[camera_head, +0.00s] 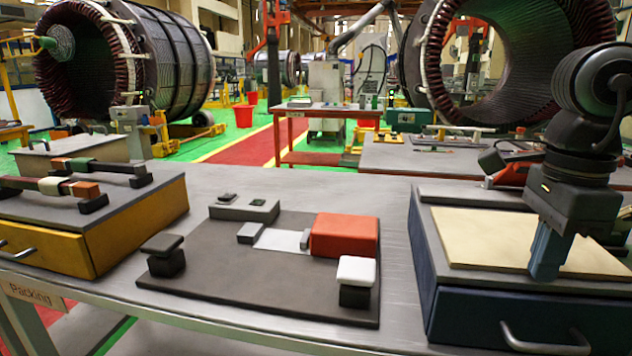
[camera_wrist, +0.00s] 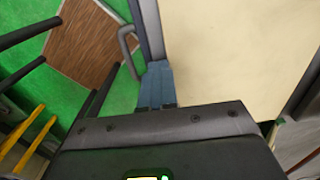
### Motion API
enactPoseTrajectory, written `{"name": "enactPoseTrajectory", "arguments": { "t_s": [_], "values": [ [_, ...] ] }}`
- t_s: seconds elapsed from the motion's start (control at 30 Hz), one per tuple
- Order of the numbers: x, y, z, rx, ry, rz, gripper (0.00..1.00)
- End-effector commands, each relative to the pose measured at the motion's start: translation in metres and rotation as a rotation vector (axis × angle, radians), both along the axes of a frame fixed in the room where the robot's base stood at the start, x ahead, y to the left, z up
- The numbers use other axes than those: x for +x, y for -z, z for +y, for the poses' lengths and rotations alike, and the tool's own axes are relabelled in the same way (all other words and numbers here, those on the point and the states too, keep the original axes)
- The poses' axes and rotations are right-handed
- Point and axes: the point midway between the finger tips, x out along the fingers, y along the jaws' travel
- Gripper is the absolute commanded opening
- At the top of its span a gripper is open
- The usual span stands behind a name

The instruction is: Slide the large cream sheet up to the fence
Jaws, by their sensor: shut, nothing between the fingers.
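The large cream sheet (camera_head: 490,236) lies flat on the grey top of the blue drawer box at the right. My gripper (camera_head: 544,272) points down at the near edge of the sheet, its blue fingers together with nothing between them. In the wrist view the shut fingers (camera_wrist: 156,88) are beside the long left edge of the cream sheet (camera_wrist: 240,50). I cannot tell whether they touch it.
The blue drawer box (camera_head: 470,318) has a handle (camera_head: 545,345) at its front. A dark board (camera_head: 215,290) with a red block (camera_head: 345,235) and small clamps lies left of it. A yellow drawer box (camera_head: 140,225) with bars on top stands farther left. Bare grey table (camera_head: 395,270) separates board and blue box.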

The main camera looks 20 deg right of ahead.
Motion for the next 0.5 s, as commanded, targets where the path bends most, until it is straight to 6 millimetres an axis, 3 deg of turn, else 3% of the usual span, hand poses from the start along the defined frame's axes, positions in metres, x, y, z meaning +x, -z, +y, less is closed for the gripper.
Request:
{"name": "enactPoseTrajectory", "arguments": {
  "t_s": [0.5],
  "values": [
    [0.0099,0.0004,-0.0067,-0.001,0.000,-0.001,0.00]
  ]
}}
